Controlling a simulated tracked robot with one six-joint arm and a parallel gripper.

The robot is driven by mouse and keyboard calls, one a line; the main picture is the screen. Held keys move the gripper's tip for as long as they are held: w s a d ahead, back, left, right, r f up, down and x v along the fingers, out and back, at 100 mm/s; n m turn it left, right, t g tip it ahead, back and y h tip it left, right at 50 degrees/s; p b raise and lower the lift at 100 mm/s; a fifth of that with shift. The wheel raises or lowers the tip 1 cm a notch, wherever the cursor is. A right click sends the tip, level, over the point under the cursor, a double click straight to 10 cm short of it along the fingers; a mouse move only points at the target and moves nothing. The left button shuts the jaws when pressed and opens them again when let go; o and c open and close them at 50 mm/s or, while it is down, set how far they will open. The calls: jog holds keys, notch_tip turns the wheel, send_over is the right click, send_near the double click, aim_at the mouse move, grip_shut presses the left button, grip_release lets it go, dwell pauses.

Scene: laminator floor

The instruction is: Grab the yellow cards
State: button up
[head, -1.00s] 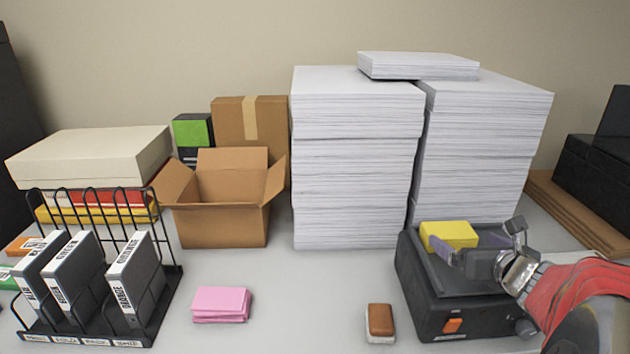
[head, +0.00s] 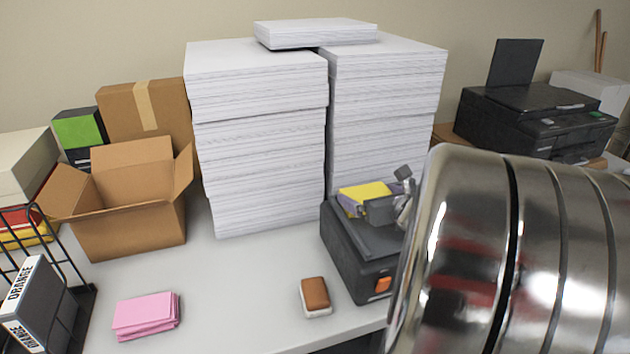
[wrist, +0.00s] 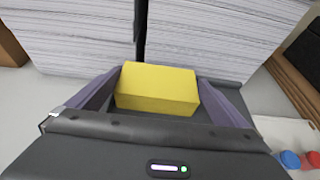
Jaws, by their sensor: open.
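In the wrist view the yellow cards (wrist: 157,88) lie between the two purple-grey fingers of my gripper (wrist: 158,92). My gripper (head: 376,203) is open, with one finger on each side of the block. The fingers are close to its sides; I cannot tell if they touch. In the head view my shiny arm hides the laminator's right part, and a finger covers part of the cards.
Tall white paper stacks (head: 262,150) stand behind the laminator. Pink cards (head: 146,315) and a brown-and-white eraser (head: 315,297) lie on the table. An open carton (head: 135,215) and a wire rack with binders (head: 40,305) are at left. A black printer (head: 530,115) is at back right.

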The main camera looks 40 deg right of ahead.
aim_at(368, 194)
jog(key=shift+w+f, duration=0.35)
jog(key=shift+w, duration=0.45)
jog(key=shift+s+d, duration=0.1)
jog(key=shift+c, duration=0.2)
jog(key=c, duration=0.9)
jog(key=shift+r, duration=0.1)
jog(key=shift+r, duration=0.1)
notch_tip(368, 194, up, 10)
jog(key=shift+f, duration=0.1)
jog(key=shift+c, duration=0.2)
